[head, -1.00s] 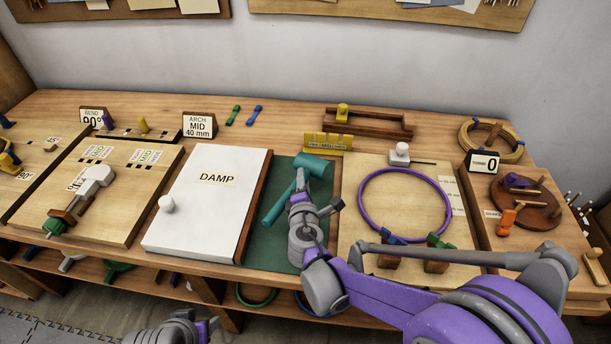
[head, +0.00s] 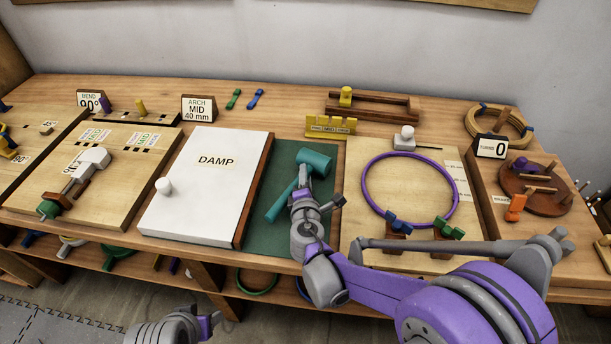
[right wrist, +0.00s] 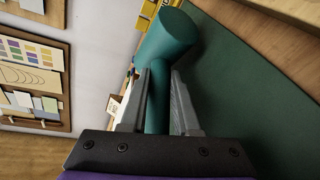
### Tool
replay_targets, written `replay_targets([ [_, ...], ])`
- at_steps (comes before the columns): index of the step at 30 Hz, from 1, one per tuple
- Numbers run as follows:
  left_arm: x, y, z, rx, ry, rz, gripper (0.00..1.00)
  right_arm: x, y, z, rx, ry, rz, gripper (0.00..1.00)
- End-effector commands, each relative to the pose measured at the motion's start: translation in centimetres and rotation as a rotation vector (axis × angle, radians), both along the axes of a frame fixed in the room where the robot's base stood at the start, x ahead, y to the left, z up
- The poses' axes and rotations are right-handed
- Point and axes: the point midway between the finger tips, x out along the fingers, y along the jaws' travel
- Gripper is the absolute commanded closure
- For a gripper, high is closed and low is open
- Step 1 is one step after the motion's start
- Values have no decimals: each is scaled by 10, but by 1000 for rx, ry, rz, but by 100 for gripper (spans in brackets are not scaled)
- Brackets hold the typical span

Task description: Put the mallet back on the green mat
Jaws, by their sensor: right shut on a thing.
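The teal mallet (head: 315,163) is over the green mat (head: 262,236) in the head view, its head toward the back and its handle slanting to the front left. My right gripper (head: 299,192) is shut on its handle. The right wrist view shows the fingers (right wrist: 160,100) on both sides of the handle, with the mallet head (right wrist: 168,36) beyond them and the mat (right wrist: 245,85) to the right. I cannot tell whether the mallet touches the mat.
The white DAMP board (head: 210,205) borders the mat on the left. A board with a purple ring (head: 366,188) and pegs lies on the right, under my right forearm. A yellow notched block (head: 331,125) stands behind the mat. The mat's front part is bare.

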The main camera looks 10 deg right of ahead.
Motion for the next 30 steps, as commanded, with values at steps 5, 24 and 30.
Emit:
replay_targets([
  [5, 0, 0, -3, 0, 1, 0, 40, 0, 0, -4, 0, 0, 0, 100],
  [24, -2, 0, -12, 0, 4, 0, 40, 0, 0, -15, 1, 0, 0, 60],
  [30, -1, 0, -12, 0, 4, 0, 40, -4, 1, -15, 3, 1, 0, 35],
])
